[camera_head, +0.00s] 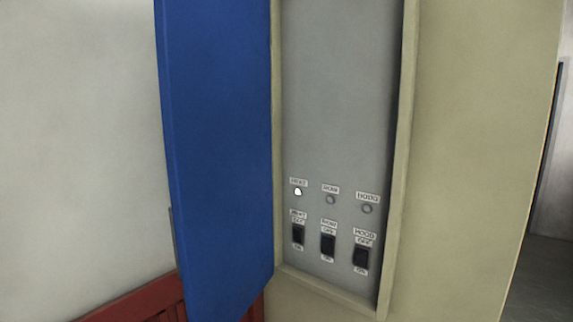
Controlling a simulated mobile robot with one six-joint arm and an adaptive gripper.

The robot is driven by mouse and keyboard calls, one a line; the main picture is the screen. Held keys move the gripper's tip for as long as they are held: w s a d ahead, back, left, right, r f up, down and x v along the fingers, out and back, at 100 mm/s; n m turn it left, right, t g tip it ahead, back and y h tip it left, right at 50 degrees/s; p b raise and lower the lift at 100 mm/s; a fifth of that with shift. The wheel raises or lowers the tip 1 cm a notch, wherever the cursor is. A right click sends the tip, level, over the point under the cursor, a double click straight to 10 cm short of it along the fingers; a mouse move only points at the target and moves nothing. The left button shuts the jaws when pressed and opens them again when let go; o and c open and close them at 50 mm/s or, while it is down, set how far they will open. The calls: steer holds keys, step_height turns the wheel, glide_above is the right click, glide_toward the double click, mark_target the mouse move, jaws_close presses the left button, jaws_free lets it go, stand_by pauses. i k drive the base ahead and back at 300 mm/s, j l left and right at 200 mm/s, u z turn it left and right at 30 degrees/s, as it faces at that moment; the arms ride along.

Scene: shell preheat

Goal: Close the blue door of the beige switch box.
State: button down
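The blue door (222,150) stands open, swung out to the left of the beige switch box (465,150). It is hinged along the left edge of the box opening, and its top runs out of view. Inside the opening is a grey panel (340,100) with three black switches, the left (298,235), middle (328,244) and right (361,257). Above them are three small round lamps; the left lamp (298,191) is bright white, the other two are grey. My gripper is not in view.
A red slatted object (140,303) is low at the left, partly behind the door. A pale wall (80,140) fills the left side. At the far right is a dark gap with a grey floor (545,275).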

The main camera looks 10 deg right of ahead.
mark_target(213, 56)
steer(key=j+z, duration=0.25)
steer(key=j, duration=0.3)
steer(key=j+z, duration=0.3)
steer(key=j, duration=0.3)
steer(key=k+j+z, duration=0.1)
steer(key=j+z, duration=0.15)
steer(key=j, duration=0.3)
steer(key=k+j+z, duration=0.15)
steer(key=j+z, duration=0.15)
steer(key=j, duration=0.2)
steer(key=j+u, duration=0.1)
steer(key=i+j, duration=0.05)
steer(key=j, duration=0.05)
